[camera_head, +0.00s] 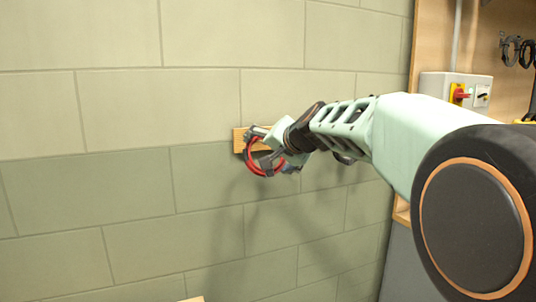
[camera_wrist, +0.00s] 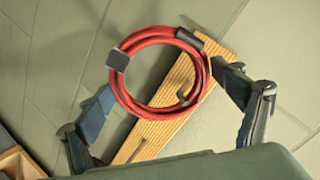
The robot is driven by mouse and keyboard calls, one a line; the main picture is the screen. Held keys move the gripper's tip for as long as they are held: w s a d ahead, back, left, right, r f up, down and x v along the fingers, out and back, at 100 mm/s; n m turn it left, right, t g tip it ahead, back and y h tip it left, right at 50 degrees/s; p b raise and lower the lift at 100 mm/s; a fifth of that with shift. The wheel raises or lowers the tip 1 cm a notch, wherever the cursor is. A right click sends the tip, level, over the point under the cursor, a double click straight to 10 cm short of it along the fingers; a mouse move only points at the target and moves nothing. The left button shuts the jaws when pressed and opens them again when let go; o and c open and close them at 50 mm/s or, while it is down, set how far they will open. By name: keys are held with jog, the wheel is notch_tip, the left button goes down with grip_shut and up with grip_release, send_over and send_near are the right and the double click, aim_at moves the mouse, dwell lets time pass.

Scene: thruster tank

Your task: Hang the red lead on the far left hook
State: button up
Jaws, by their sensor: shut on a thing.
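The red lead (camera_wrist: 121,92) is a coiled ring with a dark band at its upper left and a dark sleeve at its upper right. My gripper (camera_wrist: 160,82) is shut on the coil, one finger at each side. In the head view the red lead (camera_head: 250,163) hangs at my gripper (camera_head: 272,150), against the wooden rail (camera_head: 238,141) on the wall. In the wrist view the rail (camera_wrist: 152,138) runs diagonally behind the coil. A small dark bent piece shows inside the ring; I cannot tell whether it is a hook or a lead end. My arm hides most of the rail.
The block wall (camera_head: 120,110) is bare to the left. At the right, a wooden cabinet (camera_head: 428,40) holds a switch box (camera_head: 455,88) with a red and yellow knob, and dark loops (camera_head: 510,47) hang there. A wooden edge (camera_wrist: 18,163) shows at lower left in the wrist view.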

jog(key=shift+f, duration=0.1)
jog(key=o, duration=1.1)
jog(key=shift+o, duration=0.2)
